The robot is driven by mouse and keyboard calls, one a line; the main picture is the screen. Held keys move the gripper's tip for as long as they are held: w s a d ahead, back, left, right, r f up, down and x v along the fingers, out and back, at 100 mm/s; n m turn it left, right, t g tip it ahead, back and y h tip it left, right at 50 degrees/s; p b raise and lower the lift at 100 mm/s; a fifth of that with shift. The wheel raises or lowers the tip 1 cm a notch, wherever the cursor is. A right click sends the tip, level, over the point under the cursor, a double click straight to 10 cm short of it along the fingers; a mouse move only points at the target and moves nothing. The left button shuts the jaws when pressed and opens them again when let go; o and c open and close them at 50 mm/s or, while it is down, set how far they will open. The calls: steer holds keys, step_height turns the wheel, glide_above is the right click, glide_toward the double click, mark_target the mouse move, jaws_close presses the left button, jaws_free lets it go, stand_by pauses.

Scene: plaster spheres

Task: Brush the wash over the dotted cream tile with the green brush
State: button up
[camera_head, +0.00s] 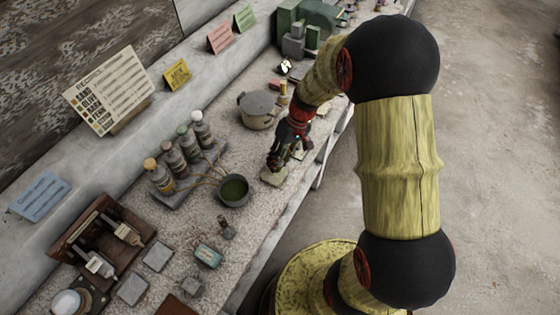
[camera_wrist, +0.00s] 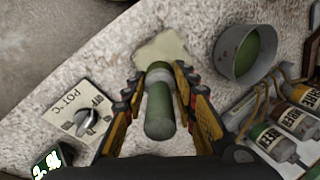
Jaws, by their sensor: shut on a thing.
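My gripper (camera_wrist: 162,100) is shut on the green brush (camera_wrist: 160,117), holding it by its handle. The brush points down, and its bristle end is hidden below the handle. Under and just beyond it lies a cream tile (camera_wrist: 165,46), partly covered by the brush in the wrist view. No dots can be made out on it. In the head view my gripper (camera_head: 274,162) is right above the tile (camera_head: 272,179). I cannot tell whether the bristles touch it. A grey bowl of green wash (camera_head: 234,188) stands beside the tile; it also shows in the wrist view (camera_wrist: 228,52).
Several labelled bottles (camera_head: 175,160) stand in a rack behind the bowl. A lidded grey pot (camera_head: 257,108) stands behind my arm. A card with a dial (camera_wrist: 82,115) lies left of my gripper in the wrist view. Grey tiles (camera_head: 158,256) lie at the near end, and the counter's edge is close.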

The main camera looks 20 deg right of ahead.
steer(key=shift+w+a, duration=0.95)
steer(key=shift+w, duration=0.3)
steer(key=shift+s+d, duration=0.55)
steer(key=shift+s, duration=0.2)
steer(key=shift+s+d, duration=0.55)
steer(key=shift+s, duration=0.2)
steer(key=shift+w+a, duration=0.55)
steer(key=shift+w, duration=0.2)
steer(key=shift+w+a, duration=0.55)
steer(key=shift+w, duration=0.2)
steer(key=shift+s+d+r+p, duration=0.35)
steer(key=shift+s+d+r, duration=0.25)
steer(key=shift+s+r, duration=0.15)
